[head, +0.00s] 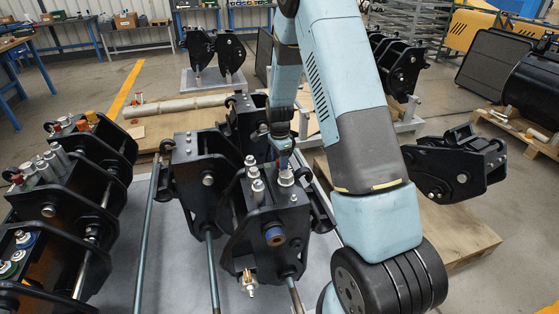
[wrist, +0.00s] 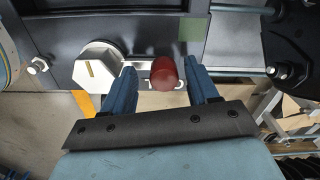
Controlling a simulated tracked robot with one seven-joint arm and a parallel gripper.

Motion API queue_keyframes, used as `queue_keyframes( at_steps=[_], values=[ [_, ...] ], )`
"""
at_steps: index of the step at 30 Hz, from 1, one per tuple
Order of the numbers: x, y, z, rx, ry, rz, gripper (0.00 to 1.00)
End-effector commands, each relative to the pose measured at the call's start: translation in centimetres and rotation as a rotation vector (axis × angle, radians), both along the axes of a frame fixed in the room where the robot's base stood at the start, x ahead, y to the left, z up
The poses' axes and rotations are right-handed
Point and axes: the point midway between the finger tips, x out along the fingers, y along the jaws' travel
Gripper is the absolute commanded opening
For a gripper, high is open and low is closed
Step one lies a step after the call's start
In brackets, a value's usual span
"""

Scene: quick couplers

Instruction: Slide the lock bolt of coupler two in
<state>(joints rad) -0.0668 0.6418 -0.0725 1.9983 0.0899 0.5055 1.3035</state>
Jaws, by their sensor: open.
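In the wrist view, a dark red knob (wrist: 165,74), seemingly the handle of the lock bolt, stands on a pale metal mount on a dark steel coupler body (wrist: 140,34). My gripper (wrist: 163,84) is open, with one blue finger on each side of the knob. A gap shows on both sides, and no clear contact is visible. In the head view, my gripper (head: 284,160) points down over the middle black coupler (head: 268,215), near its top fittings. The arm hides part of this area, and I cannot read any coupler number.
A large pale hex bolt head (wrist: 97,66) sits just left of the gripper in the wrist view. In the head view, more black couplers (head: 60,195) with upright fittings stand at left. Another coupler (head: 455,170) lies on a pallet (head: 455,222) at right.

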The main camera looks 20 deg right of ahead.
Motion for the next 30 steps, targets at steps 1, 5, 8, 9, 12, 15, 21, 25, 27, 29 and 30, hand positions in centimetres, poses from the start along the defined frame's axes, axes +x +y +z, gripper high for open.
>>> queue_keyframes(
  at_steps=[1,5,8,9,12,15,21,25,27,29,30],
  values=[
    [0.0,0.0,0.1,0.000,-0.001,0.000,0.59],
    [0.1,0.0,0.9,-0.001,-0.002,0.000,0.59],
    [0.1,0.0,2.3,0.000,-0.004,0.000,0.59],
    [0.1,0.0,3.0,0.000,-0.004,0.000,0.59],
    [0.2,0.0,5.0,0.000,-0.005,0.000,0.59],
    [0.2,0.0,7.0,0.000,-0.005,0.000,0.59],
    [0.1,0.0,10.7,0.001,-0.003,0.000,0.59],
    [0.1,0.0,12.4,0.000,-0.001,0.000,0.59],
    [0.1,0.0,13.0,0.000,-0.001,0.000,0.59],
    [0.1,0.0,13.3,0.000,0.000,0.000,0.59],
    [0.1,0.0,13.5,0.000,0.001,0.001,0.59]
  ],
)
